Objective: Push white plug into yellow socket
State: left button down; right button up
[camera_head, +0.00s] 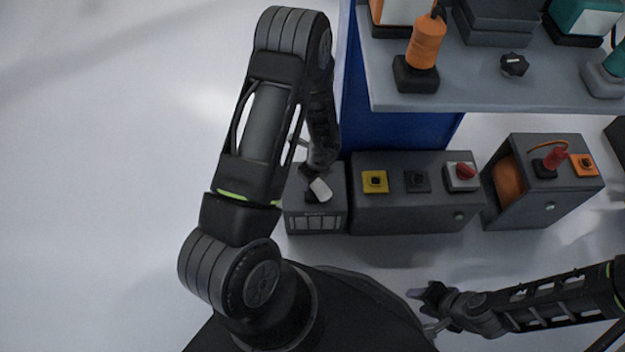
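The white plug (320,189) is over the top of a small dark box at the left of the row, just below the end of my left arm. The yellow socket (374,181) is a square plate with a dark centre on the dark grey box to the right, apart from the plug. My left gripper (315,180) is close to the plug, mostly hidden by its own arm; I cannot tell whether it grips the plug. My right gripper (418,294) is low in the picture, far from plug and socket; its finger gap does not show clearly.
Beside the yellow socket are a black socket (417,181) and a red button (465,171). The small box (315,222) has a vented front. A grey shelf (480,88) with an orange tool (427,42) stands behind. Floor at left is clear.

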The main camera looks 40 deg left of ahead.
pick_arm(q)
jog(key=shift+a+y+b, duration=0.4)
jog(key=shift+a+b, duration=0.15)
jog(key=shift+b, duration=0.5)
jog(key=shift+a+y+b, duration=0.3)
jog(key=shift+y+b, duration=0.2)
jog(key=shift+b, duration=1)
jog(key=shift+f+b, duration=0.1)
jog(key=shift+b, duration=0.5)
jog(key=shift+w+a+y+b, duration=0.1)
jog(key=shift+y+b, duration=0.5)
jog(key=shift+b, duration=0.35)
jog(key=shift+w+a+t+y+b, duration=0.1)
jog(key=shift+a+t+y+b, duration=0.4)
jog(key=shift+b, duration=1.45)
jog(key=shift+a+y+b, duration=0.5)
jog(key=shift+y+b, duration=0.5)
jog(key=shift+b, duration=0.2)
jog(key=shift+w+a+y, duration=0.1)
jog(key=shift+a+y, duration=0.4)
jog(key=shift+y, duration=0.2)
pick_arm(e)
notch_tip(320, 180, down, 14)
jog(key=w, duration=0.2)
jog(key=shift+w+d+t, duration=0.25)
jog(key=shift+w+t, duration=0.05)
jog(key=shift+w, duration=0.05)
jog(key=shift+f, duration=0.1)
pick_arm(q)
jog(key=shift+f, duration=1.05)
